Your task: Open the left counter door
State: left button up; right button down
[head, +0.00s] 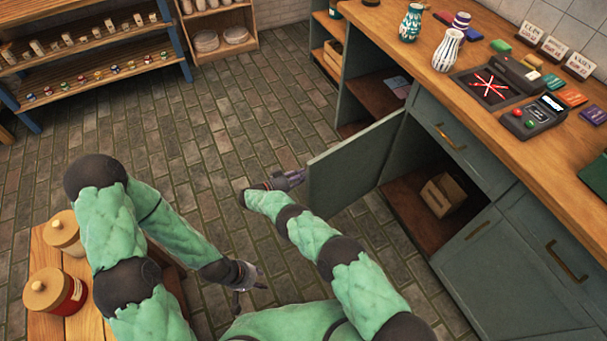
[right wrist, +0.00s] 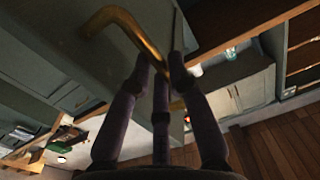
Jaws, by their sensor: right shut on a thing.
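The left counter door (head: 350,165) is a grey-green panel that stands swung out from the counter, well open. Behind it the cabinet compartment (head: 405,205) shows its brown floor. My right gripper (head: 298,178) is at the outer face of this door, near its free edge. In the right wrist view its dark fingers (right wrist: 160,80) are closed around the brass door handle (right wrist: 122,20). The handle is hidden behind the door in the head view. My left gripper (head: 250,289) hangs empty over the floor with its fingers apart, away from the door.
A cardboard box (head: 443,195) sits inside the compartment. A closed door (head: 505,275) is to its right and a drawer (head: 455,140) above. The wooden countertop (head: 430,75) holds vases and a card terminal (head: 535,117). A small table (head: 95,300) with jars stands at left. Brick floor is clear between.

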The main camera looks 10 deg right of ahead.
pick_arm(q)
jog(key=shift+w+a, duration=0.1)
jog(key=shift+w, duration=0.1)
pick_arm(e)
jog(key=shift+w, duration=0.25)
jog(key=c, duration=1.2)
grip_release()
jog(key=shift+o, duration=0.2)
